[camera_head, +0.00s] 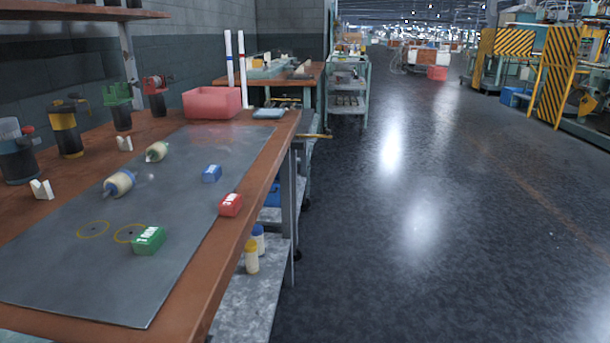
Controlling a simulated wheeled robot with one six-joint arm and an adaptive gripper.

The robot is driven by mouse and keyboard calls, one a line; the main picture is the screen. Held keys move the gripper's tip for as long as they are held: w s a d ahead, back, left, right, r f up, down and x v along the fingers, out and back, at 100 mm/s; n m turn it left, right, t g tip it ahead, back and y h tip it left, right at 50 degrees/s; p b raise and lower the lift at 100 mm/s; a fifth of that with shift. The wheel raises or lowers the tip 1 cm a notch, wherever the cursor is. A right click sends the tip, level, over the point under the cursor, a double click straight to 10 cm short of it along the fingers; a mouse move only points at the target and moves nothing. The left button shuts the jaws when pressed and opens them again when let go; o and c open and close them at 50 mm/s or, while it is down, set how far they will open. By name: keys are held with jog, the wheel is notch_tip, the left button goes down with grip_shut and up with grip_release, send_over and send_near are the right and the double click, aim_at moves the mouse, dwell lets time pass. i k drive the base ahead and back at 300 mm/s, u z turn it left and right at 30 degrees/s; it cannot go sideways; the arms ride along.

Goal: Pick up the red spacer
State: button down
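A small red block with a white label on top (230,205), which looks like the red spacer, lies near the right edge of the grey mat (190,270) on the wooden workbench. A green block (149,240) lies in front and to the left, close to a yellow ring mark. Nothing touches the red block. My gripper does not show in this view.
Two glass bulb pieces (120,183) (157,152) lie on the mat's left side. Several torches or canisters (66,128) stand along the back left. A pink bin (212,103) stands at the far end. Open floor (430,230) lies right of the bench.

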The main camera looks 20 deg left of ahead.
aim_at(230, 205)
jog(key=z, duration=1.4)
jog(key=i, duration=1.65)
jog(key=u, duration=3.25)
